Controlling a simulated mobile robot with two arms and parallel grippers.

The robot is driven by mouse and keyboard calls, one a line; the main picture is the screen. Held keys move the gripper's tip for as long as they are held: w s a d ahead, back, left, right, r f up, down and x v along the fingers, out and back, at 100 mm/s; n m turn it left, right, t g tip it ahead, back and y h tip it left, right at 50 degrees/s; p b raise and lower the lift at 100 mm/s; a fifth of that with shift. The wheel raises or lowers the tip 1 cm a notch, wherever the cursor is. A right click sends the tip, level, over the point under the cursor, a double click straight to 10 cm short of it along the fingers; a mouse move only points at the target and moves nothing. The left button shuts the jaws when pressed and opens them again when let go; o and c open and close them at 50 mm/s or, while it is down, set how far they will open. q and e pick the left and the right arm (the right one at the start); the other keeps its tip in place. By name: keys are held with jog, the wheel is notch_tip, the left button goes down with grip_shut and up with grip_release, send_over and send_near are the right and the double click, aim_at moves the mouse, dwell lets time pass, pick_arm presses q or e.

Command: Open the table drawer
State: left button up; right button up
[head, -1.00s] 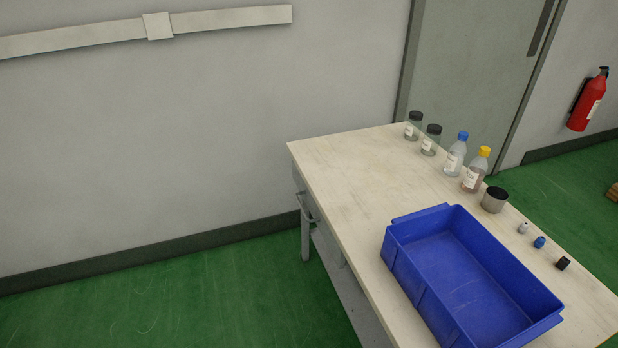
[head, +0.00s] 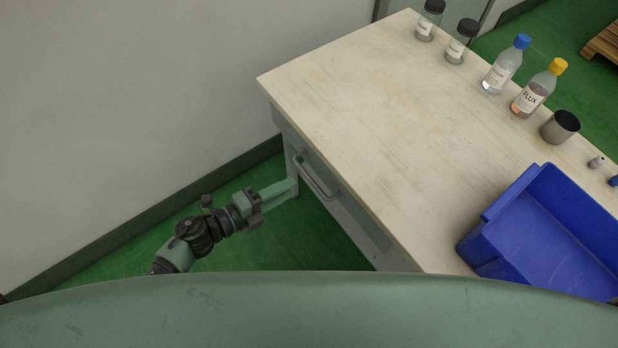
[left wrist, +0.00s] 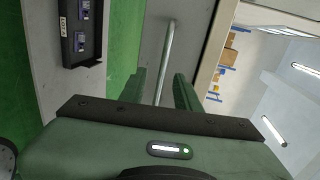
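The table (head: 350,110) has a pale wooden top and a grey drawer (head: 345,200) in its left side, which looks shut. A metal bar handle (head: 317,181) stands out from the drawer front. My left gripper (head: 292,187) is open, its green fingers just left of the handle. In the left wrist view, the handle (left wrist: 169,50) runs lengthwise in the gap between the two fingers of my left gripper (left wrist: 160,75), with space to each side. I cannot tell how far it reaches between the fingertips. My right gripper is not in view.
A blue bin (head: 545,230) sits on the table's right part. Several bottles and jars, including a yellow-capped flux bottle (head: 540,90), and a metal cup (head: 560,126) line the far edge. A wall (head: 120,110) rises on the left; green floor lies between.

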aim_at(309, 177)
pick_arm(q)
jog(key=x, duration=0.7)
jog(key=shift+w+d+r, duration=0.15)
jog(key=shift+d+r, duration=0.05)
jog(key=shift+d, duration=0.25)
grip_shut()
dwell(1.0)
